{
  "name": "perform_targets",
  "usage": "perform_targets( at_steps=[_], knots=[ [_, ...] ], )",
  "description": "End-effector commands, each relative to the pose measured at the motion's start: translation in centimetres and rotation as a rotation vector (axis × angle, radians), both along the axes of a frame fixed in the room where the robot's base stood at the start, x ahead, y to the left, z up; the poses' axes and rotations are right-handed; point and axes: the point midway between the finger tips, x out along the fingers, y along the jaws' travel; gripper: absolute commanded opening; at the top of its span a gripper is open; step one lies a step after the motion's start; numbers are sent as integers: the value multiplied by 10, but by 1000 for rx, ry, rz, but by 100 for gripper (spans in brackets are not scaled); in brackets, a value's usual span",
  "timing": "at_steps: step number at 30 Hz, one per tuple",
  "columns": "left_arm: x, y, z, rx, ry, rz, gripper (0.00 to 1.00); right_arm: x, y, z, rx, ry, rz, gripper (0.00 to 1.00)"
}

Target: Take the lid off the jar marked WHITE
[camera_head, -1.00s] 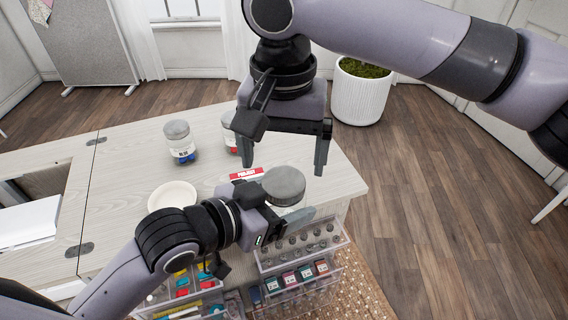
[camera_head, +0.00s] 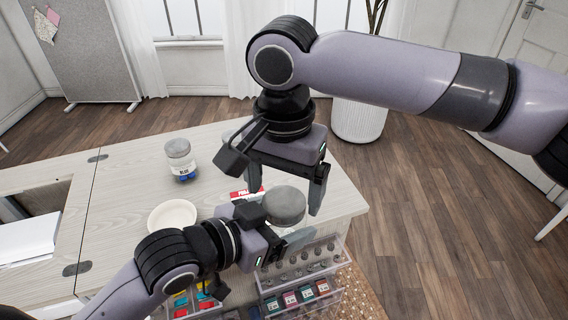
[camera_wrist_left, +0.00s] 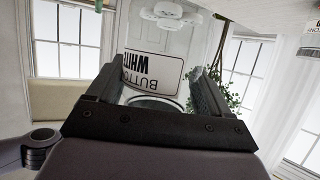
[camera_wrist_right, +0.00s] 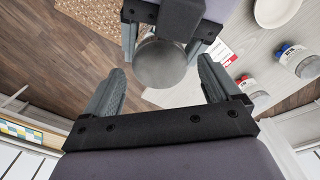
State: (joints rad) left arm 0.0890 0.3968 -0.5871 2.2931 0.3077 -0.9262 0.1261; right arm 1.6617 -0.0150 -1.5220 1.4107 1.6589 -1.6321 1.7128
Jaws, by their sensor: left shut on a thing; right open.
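The jar marked WHITE shows its label (camera_wrist_left: 150,68) between the fingers of my left gripper (camera_wrist_left: 165,90) in the left wrist view. My left gripper (camera_head: 280,232) is shut on the jar's body. The jar's round grey lid (camera_head: 285,205) is on top and faces up. My right gripper (camera_head: 287,198) is open and points down over the lid, a finger to each side. In the right wrist view the lid (camera_wrist_right: 160,64) lies between and beyond the open fingers (camera_wrist_right: 161,72), with gaps on both sides. I cannot tell whether a finger touches it.
A jar with blue contents (camera_head: 180,160) and a white dish (camera_head: 172,215) stand on the table. A jar with red contents (camera_wrist_right: 252,90) and a red-and-white box (camera_wrist_right: 222,52) show in the right wrist view. Clear drawers (camera_head: 305,265) stand at the table's front right.

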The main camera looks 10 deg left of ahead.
Motion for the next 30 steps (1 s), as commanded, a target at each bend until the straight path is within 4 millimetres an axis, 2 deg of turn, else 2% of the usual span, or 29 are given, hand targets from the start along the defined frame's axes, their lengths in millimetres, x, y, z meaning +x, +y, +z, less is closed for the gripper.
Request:
perform_targets(
  at_steps=[5,13,14,15,19,25,30],
  knots=[
    [0,0,1,-1,-2,0,0,0,0,-13,0,1,0,90],
    [0,0,1,-1,-2,0,0,0,0,-15,1,0,0,90],
    [0,0,1,-1,-2,0,0,0,0,-15,0,0,0,87],
    [0,0,1,-1,-2,0,0,0,0,-15,0,0,0,74],
    [0,0,1,-1,-2,0,0,0,0,-15,0,0,0,32],
    [0,0,1,-1,-2,0,0,0,0,-15,0,1,10,32],
    [0,0,1,-1,-2,0,0,-1,0,-15,3,3,154,31]
  ],
)
